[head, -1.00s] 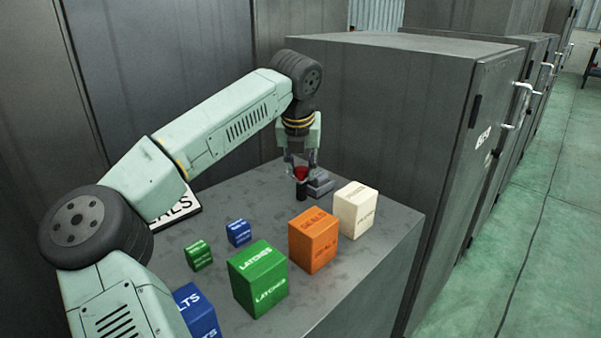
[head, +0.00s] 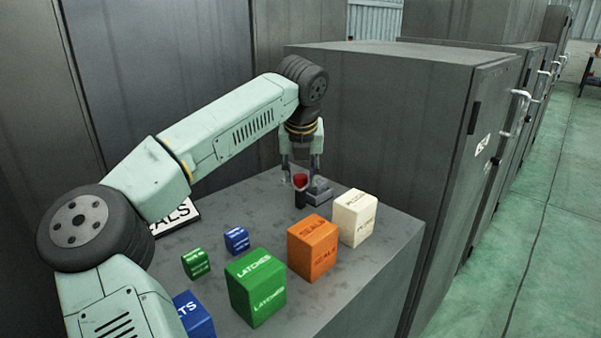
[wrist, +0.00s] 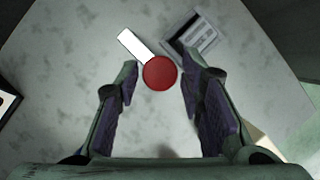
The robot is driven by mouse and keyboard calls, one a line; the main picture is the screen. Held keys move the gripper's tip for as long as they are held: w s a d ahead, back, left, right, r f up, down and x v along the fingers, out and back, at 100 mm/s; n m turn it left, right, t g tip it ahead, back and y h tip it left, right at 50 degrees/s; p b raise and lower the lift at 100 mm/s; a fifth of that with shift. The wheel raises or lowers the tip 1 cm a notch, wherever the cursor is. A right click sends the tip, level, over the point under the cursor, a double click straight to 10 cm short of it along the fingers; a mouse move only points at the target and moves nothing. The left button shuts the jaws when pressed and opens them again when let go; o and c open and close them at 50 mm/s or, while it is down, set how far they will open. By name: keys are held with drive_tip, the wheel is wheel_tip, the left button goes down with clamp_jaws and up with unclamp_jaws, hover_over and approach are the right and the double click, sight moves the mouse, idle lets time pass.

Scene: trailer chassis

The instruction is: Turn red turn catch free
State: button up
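The red turn catch shows in the head view as a red knob (head: 300,181) on a short black post, upright on the grey bench top. In the wrist view its round red top (wrist: 160,74) is near the upper middle, with a white bar (wrist: 137,46) at its upper left. My gripper (head: 301,174) points down over the catch. Its fingers (wrist: 160,80) are open, one on each side of the red top, with a visible gap on both sides. I cannot tell how far the fingertips reach down beside the knob.
A grey block (head: 319,190) sits close to the right of the catch. Orange (head: 313,248), cream (head: 355,217), green (head: 255,286) and blue (head: 194,315) boxes stand nearer the front. Small green (head: 196,263) and blue (head: 236,238) boxes lie left. A tall grey cabinet (head: 400,125) stands behind.

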drive_tip(key=shift+o, duration=0.9)
drive_tip(key=v, duration=1.2)
